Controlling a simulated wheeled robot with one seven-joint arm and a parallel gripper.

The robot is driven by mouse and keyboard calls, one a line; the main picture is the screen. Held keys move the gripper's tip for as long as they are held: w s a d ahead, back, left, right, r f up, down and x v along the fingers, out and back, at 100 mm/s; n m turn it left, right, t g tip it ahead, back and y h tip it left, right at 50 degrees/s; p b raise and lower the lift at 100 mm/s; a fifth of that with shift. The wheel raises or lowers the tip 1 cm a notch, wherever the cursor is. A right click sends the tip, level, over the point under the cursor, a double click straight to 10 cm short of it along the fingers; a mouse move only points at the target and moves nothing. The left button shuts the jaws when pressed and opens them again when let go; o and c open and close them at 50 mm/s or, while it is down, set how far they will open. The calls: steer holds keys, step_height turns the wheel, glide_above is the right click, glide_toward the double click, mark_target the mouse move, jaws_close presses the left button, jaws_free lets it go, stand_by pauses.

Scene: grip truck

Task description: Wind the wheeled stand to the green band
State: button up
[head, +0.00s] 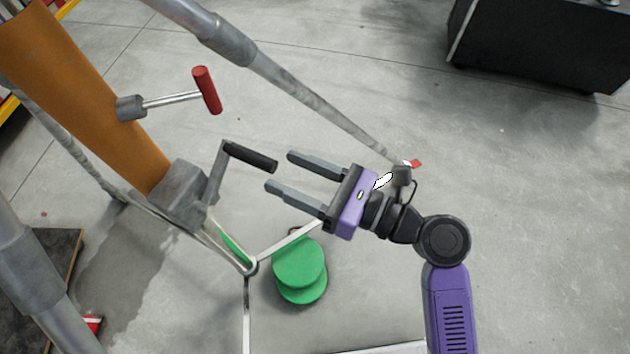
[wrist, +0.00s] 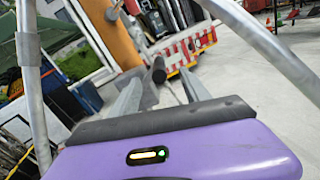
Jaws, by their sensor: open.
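The wheeled stand has a thick orange column (head: 75,85) that leans across the upper left of the head view. A grey gearbox (head: 180,195) sits on it with a metal crank arm (head: 216,173) ending in a black crank handle (head: 252,158). My gripper (head: 279,171) is open and empty, its fingertips at the free end of the handle. In the wrist view the handle (wrist: 158,71) shows end-on beyond and between the two fingers. I cannot tell whether they touch. A narrow green strip (head: 234,247) shows below the gearbox, perhaps the green band.
A red T-handle (head: 207,90) sticks out from the column above the crank. A long grey tube (head: 300,98) slants down behind my gripper. Green discs (head: 299,262) lie below it near the stand's thin legs. A black case (head: 545,45) stands upper right. The right-hand floor is mostly clear.

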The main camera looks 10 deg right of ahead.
mark_target(267, 161)
steer(key=p+x, duration=0.2)
steer(key=x, duration=0.2)
steer(key=shift+w+a+r, duration=0.1)
steer(key=shift+a+r, duration=0.05)
steer(key=shift+a, duration=0.15)
steer(key=shift+p+x, duration=0.5)
steer(key=shift+x, duration=0.55)
